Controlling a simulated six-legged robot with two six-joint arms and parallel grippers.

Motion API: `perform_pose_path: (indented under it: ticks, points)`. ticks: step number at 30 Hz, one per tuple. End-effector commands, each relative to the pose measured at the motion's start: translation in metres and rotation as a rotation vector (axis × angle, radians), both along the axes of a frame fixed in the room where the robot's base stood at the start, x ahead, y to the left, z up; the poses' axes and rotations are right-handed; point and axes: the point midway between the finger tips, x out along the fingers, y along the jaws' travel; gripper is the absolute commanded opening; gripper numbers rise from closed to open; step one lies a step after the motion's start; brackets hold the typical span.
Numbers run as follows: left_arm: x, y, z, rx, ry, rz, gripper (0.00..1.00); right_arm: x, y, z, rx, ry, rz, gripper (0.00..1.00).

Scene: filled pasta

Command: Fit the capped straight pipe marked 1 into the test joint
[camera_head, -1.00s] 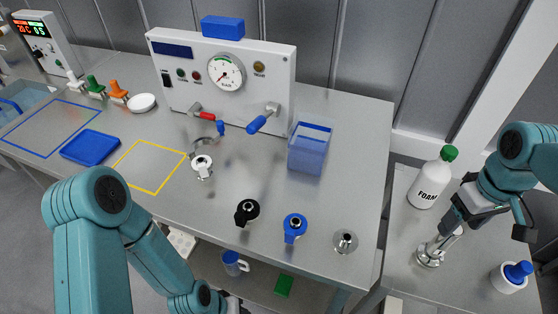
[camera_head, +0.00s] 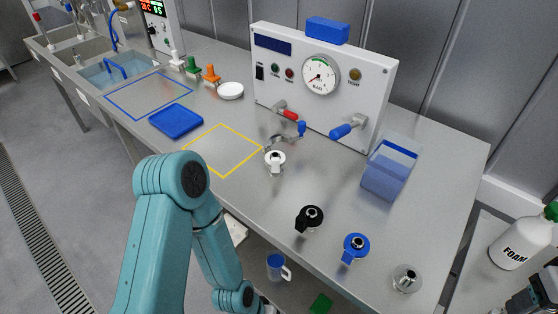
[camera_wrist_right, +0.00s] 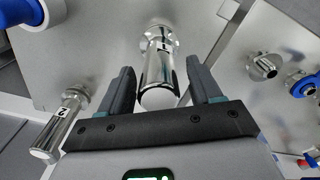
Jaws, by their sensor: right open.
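The capped straight pipe marked 1 (camera_wrist_right: 161,65) is shiny metal and stands out from a flanged base in the right wrist view. My right gripper (camera_wrist_right: 158,88) is open, with one finger on each side of this pipe; I cannot tell whether they touch it. In the head view only part of my right gripper (camera_head: 532,296) shows at the lower right edge, and the pipe is out of that view. My left arm is in the head view, but its fingertips are not. I cannot tell which fitting is the test joint; a curved metal piece (camera_head: 283,141) sits by the panel handles.
A similar pipe marked 2 (camera_wrist_right: 58,130) stands to the left in the wrist view. White (camera_head: 275,162), black (camera_head: 309,219), blue (camera_head: 355,248) and steel (camera_head: 406,279) fittings line the bench's front. A clear blue bin (camera_head: 388,171) and a foam bottle (camera_head: 514,245) are at right.

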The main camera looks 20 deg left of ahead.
Motion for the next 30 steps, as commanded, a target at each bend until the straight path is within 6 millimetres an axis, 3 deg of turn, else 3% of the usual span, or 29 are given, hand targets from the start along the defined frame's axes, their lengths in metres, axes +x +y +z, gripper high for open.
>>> perform_pose_path:
  ticks: [4,9,30]
  points:
    - [0.0,0.0,0.0,0.0,0.0,0.0,0.43,0.0,0.0001,-0.0002,0.0,0.0,0.0,0.61]
    - [0.0,0.0,0.0,0.0,0.0,0.0,0.43,0.0,0.0001,-0.0002,0.0,0.0,0.0,0.08]
    - [0.0,0.0,0.0067,0.0,0.0,0.0,0.43,0.0001,0.0,0.0076,0.0,-0.001,0.0,0.08]
